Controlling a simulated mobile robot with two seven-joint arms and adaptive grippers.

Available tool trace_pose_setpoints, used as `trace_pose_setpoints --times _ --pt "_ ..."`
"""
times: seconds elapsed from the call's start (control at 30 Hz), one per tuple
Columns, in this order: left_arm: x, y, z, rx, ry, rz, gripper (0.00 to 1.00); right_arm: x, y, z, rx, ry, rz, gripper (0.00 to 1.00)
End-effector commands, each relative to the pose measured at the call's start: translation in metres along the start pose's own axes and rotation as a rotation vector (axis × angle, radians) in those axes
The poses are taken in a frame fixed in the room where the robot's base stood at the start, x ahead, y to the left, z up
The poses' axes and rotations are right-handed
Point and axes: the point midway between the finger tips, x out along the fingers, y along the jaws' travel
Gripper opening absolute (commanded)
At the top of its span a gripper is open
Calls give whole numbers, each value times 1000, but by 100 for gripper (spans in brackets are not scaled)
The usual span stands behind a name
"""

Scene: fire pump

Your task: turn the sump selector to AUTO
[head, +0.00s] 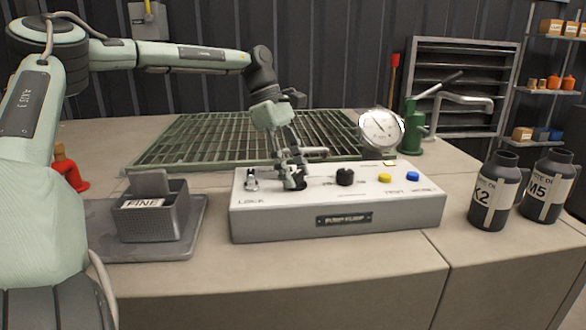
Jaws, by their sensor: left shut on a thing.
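A light grey control box (335,217) stands on the bench with a row of controls on its top. My left gripper (293,178) reaches down onto the box from above and is shut on a dark selector knob (298,184), left of the middle. The fingers hide most of this knob, so its pointing direction cannot be told. A second black knob (345,176) stands free to its right. The labels are too small to read, so I cannot tell for sure which knob is the sump selector. My right gripper is not in view.
A metal switch (251,181) is left of my gripper; yellow (384,178) and blue (412,176) buttons are at the right. A pressure gauge (381,129) and green grating (220,139) are behind. A grey bin (150,222) is left, black bottles (494,195) right.

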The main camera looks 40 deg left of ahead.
Motion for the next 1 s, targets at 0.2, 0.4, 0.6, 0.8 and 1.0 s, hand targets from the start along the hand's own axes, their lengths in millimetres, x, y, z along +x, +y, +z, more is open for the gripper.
trace_pose_setpoints --times 0.2,0.4,0.6,0.8,1.0 --pt "1 2 -1 170 4 -72 17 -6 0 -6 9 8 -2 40" --pt "1 2 -1 294 4 -123 17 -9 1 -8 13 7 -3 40" --pt "1 3 0 373 2 -154 17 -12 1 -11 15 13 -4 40" --pt "1 3 0 410 3 -170 17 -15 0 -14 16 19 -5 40" --pt "0 3 0 420 3 -173 17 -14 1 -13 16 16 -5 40"
